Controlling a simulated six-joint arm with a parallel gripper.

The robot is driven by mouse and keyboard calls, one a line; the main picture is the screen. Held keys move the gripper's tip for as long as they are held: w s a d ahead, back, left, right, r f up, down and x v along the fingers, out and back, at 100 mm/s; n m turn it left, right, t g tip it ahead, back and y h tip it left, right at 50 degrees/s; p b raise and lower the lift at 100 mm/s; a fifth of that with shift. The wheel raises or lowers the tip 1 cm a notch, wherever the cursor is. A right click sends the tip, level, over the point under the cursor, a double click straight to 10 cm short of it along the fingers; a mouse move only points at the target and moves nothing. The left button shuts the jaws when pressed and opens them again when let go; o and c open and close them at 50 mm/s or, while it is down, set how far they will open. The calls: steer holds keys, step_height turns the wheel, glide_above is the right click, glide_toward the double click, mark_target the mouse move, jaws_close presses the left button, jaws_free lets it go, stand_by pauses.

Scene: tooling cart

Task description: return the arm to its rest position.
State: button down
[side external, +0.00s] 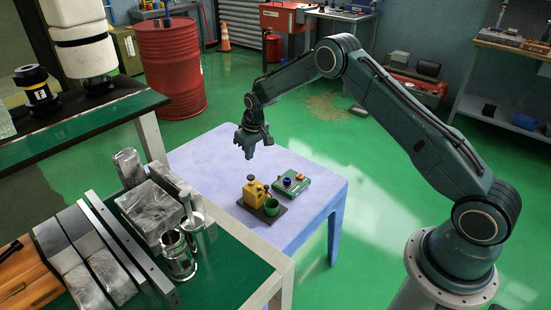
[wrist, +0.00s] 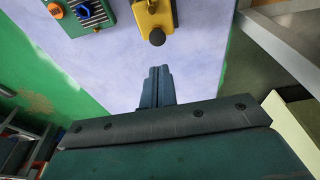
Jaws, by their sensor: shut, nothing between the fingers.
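My gripper (side external: 249,152) hangs above the far part of the pale lavender table (side external: 205,155), pointing down, with my arm reaching in from the right. In the wrist view its fingers (wrist: 157,72) are together with nothing between them. A yellow canister-like object (side external: 254,193) with a dark knob stands on a dark mat (side external: 262,214) nearer the table's front. It also shows at the top of the wrist view (wrist: 153,18). My gripper is apart from all of these.
A green device with a blue knob (side external: 291,180) lies on the table's right side. A green-topped bench (side external: 228,271) with metal blocks and cylinders (side external: 178,254) stands at front left. A red barrel (side external: 171,67) stands behind. The table's far left part is clear.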

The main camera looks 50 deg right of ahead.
steer(key=shift+r, duration=0.1)
steer(key=s+a+r+t, duration=0.1)
steer(key=s+a+r, duration=0.1)
steer(key=s+r, duration=0.55)
steer(key=s+a+r, duration=0.1)
steer(key=s+r, duration=0.3)
steer(key=r, duration=0.7)
steer(key=s+a+r+t, duration=0.1)
steer(key=s+a+r, duration=0.1)
steer(key=s+r, duration=0.5)
steer(key=s+a+r, duration=0.1)
steer(key=s+r, duration=0.1)
steer(key=s, duration=1.1)
steer(key=s+a+r+t, duration=0.1)
steer(key=s+a+r, duration=0.1)
steer(key=s, duration=1)
steer(key=shift+s+r, duration=0.4)
